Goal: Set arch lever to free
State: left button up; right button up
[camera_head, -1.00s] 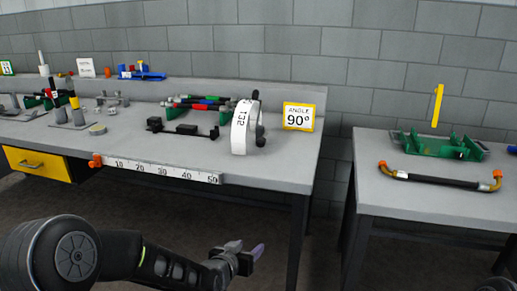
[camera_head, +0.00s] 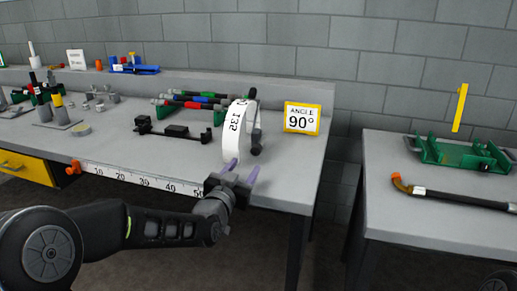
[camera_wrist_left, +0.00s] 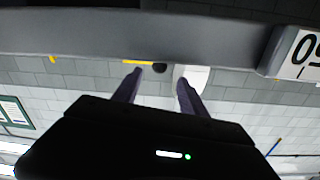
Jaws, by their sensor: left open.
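The white arch (camera_head: 231,135) with numbers on it stands upright at the front right of the near bench. A dark lever (camera_head: 255,132) with a rounded end shows at its right side. My left gripper (camera_head: 241,171) is open and empty, just in front of the bench's front edge and below the arch in the picture. In the left wrist view its two fingers (camera_wrist_left: 158,78) are spread. Beyond them show a dark round end (camera_wrist_left: 160,67) and a white piece (camera_wrist_left: 194,77), probably the lever and arch. I see no contact. My right gripper is out of view.
A white ruler strip (camera_head: 140,180) runs along the front edge. A black fixture (camera_head: 175,130) and colored handles (camera_head: 200,100) lie to the left. A second table (camera_head: 400,225) carries a green tray (camera_head: 450,153) and a black bar (camera_head: 455,199).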

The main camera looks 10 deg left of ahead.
aim_at(254, 154)
pick_arm(q)
jog(key=shift+w, duration=0.15)
jog(key=shift+s, duration=0.2)
jog(key=shift+w, duration=0.15)
jog(key=w, duration=0.7)
jog(key=shift+w+d, duration=0.3)
jog(key=shift+d, duration=0.05)
grip_shut()
dwell(1.0)
